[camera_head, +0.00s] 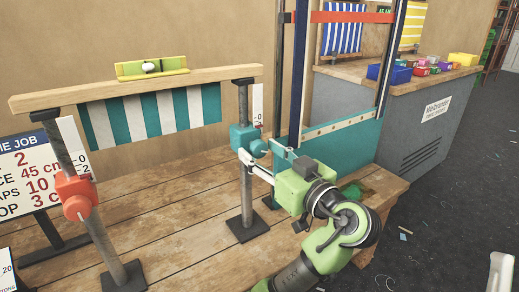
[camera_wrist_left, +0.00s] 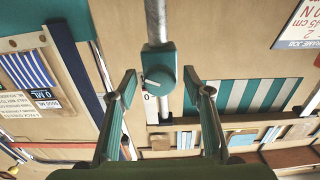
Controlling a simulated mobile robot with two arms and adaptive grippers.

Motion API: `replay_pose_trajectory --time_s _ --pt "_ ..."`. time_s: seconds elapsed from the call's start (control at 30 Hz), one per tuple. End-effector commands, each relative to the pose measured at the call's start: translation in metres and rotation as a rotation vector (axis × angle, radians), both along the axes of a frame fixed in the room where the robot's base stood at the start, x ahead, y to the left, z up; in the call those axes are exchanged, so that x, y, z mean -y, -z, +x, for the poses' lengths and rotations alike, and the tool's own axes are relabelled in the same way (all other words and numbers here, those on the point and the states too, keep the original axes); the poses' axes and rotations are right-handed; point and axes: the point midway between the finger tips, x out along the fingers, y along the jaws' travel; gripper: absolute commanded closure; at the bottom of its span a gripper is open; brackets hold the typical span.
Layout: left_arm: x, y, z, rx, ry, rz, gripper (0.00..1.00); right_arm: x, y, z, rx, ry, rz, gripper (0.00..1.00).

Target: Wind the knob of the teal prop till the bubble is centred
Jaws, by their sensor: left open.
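The teal prop (camera_head: 245,137) stands on a dark square foot, its post under the right end of the wooden beam (camera_head: 100,93). Its round teal knob (camera_head: 259,148) faces my left gripper (camera_head: 262,158). In the left wrist view the knob (camera_wrist_left: 158,80), with a pale line on it, sits between the two spread fingers of the left gripper (camera_wrist_left: 159,82). Gaps show on both sides. A yellow-green level (camera_head: 176,70) lies on the beam. Its pale bubble (camera_head: 149,67) shows near the middle, too small to judge exactly. My right gripper is not in view.
An orange prop (camera_head: 75,197) holds the beam's left end. Striped teal and white canvas (camera_head: 150,113) hangs below the beam. A tall frame with a teal panel (camera_head: 340,150) stands close behind the left gripper. The plank platform (camera_head: 180,250) has free room in front.

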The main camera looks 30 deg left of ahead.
Motion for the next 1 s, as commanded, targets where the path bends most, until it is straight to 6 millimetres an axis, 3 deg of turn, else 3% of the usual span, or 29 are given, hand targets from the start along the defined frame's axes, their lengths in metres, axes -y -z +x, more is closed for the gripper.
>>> replay_pose_trajectory --time_s 0.17,0.3,0.33,0.67,0.87,1.0 --pt "0.0 0.0 0.0 0.0 0.0 0.0 0.54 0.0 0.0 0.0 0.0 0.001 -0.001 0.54" --pt "0.0 0.0 0.0 0.0 0.0 0.0 0.88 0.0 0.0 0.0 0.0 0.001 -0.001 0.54" --pt "0.0 0.0 0.0 0.0 0.0 0.0 0.92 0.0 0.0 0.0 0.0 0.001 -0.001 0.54" --pt "0.0 0.0 0.0 -0.015 -0.001 0.005 0.92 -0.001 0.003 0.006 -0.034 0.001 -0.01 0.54" --pt "0.0 -0.002 0.0 -0.063 0.0 0.025 0.92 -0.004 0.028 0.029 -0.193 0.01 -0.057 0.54" --pt "0.0 -0.002 0.0 -0.119 0.0 0.046 0.92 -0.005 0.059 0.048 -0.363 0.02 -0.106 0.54"
